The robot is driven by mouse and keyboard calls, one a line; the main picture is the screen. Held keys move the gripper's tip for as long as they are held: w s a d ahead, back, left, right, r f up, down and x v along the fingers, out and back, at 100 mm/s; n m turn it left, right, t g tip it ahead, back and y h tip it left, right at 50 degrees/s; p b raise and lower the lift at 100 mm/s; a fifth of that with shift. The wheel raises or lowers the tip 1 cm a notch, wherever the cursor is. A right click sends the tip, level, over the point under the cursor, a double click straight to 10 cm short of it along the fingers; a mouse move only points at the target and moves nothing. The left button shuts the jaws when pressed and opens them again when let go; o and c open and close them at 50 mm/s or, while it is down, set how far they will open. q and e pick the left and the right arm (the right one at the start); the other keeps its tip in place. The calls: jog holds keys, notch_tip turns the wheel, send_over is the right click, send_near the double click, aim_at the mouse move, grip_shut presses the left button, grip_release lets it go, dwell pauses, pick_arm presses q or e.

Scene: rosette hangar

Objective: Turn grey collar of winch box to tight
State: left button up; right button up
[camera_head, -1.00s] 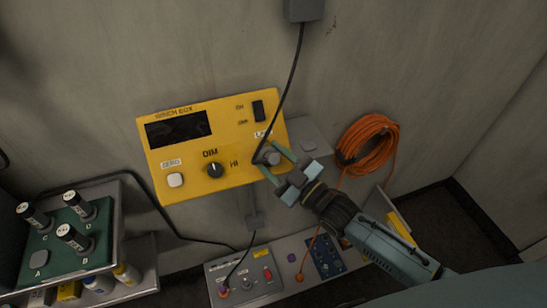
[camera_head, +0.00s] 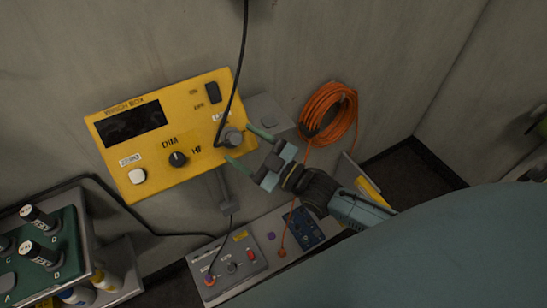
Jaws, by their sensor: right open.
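The yellow winch box (camera_head: 205,100) is on the wall left of centre, with a dark display, a black DIM knob (camera_head: 178,159), a white button and a black switch. Its grey collar (camera_head: 231,138) is at the lower right of its face, with a black cable running up from it. My right gripper (camera_head: 248,146) is open just right of the collar, its two teal fingers spread above and below the collar's right side. I cannot tell whether they touch it. My left gripper is not in view.
A coil of orange cable (camera_head: 329,112) hangs on the wall right of the box. A grey control panel (camera_head: 227,267) with plugs and a blue panel (camera_head: 303,229) lie below.

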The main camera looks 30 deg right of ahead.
jog(key=b+v, duration=0.1)
jog(key=v, duration=0.9)
jog(key=shift+s, duration=0.15)
jog(key=s+d+f+m+g+h+b, duration=0.1)
jog(key=s+d+f+m+g+h, duration=0.15)
jog(key=f, duration=0.75)
jog(key=s+d+f+m+g+h+b, duration=0.1)
jog(key=d+f+g+h, duration=0.15)
jog(key=f, duration=0.85)
jog(key=s+d+f+m+g+h+b, duration=0.1)
jog(key=d+f+m+h+b, duration=0.15)
jog(key=f, duration=0.75)
jog(key=s+f+m+g+h+b, duration=0.15)
jog(key=s+f+g, duration=0.35)
jog(key=s+f, duration=0.85)
jog(key=s+a+f+g, duration=0.1)
jog(key=s+f+g, duration=0.1)
jog(key=s+f, duration=0.2)
jog(key=s+a+f+g+h+b, duration=0.1)
jog(key=s+f+g, duration=0.2)
jog(key=s, duration=0.6)
notch_tip(320, 180, down, 2)
jog(key=shift+s+a+f+m, duration=0.1)
jog(key=shift+s+a+m, duration=0.25)
jog(key=shift+a+m, duration=0.1)
